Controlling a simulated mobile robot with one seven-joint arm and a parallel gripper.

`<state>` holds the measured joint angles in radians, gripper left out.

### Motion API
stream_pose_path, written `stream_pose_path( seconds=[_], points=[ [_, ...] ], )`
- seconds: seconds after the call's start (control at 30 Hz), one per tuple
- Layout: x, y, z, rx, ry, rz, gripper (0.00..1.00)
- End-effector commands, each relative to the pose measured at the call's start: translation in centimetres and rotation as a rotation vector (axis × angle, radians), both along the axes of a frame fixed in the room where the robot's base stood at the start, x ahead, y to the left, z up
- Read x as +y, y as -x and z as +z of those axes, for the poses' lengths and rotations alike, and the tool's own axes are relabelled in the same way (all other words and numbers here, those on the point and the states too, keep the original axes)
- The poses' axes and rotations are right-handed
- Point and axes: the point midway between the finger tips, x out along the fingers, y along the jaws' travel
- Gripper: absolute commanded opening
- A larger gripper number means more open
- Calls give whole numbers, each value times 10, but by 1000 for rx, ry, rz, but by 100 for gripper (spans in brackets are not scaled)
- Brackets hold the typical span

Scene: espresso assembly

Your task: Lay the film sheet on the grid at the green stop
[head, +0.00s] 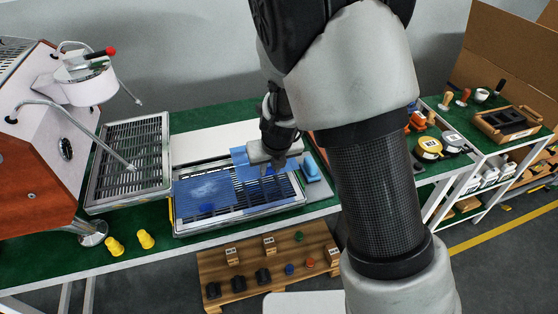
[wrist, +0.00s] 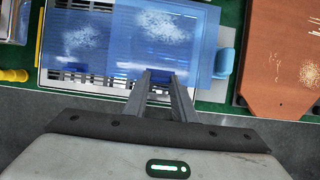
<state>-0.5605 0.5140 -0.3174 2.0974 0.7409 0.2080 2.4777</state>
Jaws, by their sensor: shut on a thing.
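A translucent blue film sheet (wrist: 178,30) with a pale speckled patch is pinched at its near edge by my gripper (wrist: 160,78). In the head view this sheet (head: 240,160) is at the right part of the grid tray, partly hidden by my gripper (head: 265,168). A second blue sheet (head: 203,192) lies over the left part of the grid (head: 285,188); it also shows in the wrist view (wrist: 78,45). The held sheet overlaps the second one in the wrist view. I cannot tell whether the held sheet touches the grid. I cannot make out a green stop.
A blue piece (head: 311,171) stands at the tray's right end. A slatted drip tray (head: 130,155) and the espresso machine (head: 40,150) are at left. Two yellow pieces (head: 146,239) stand near the front edge. A brown board (wrist: 290,50) is at right in the wrist view.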

Motion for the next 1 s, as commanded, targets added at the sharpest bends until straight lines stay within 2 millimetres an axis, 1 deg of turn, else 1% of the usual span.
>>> stream_pose_path(
  seconds=[0.53,0.6,1.0],
  points=[
    [1,2,3,1,0,2,6],
    [1,2,-8,1,1,4,6],
    [1,2,-49,1,0,3,6]
  ],
)
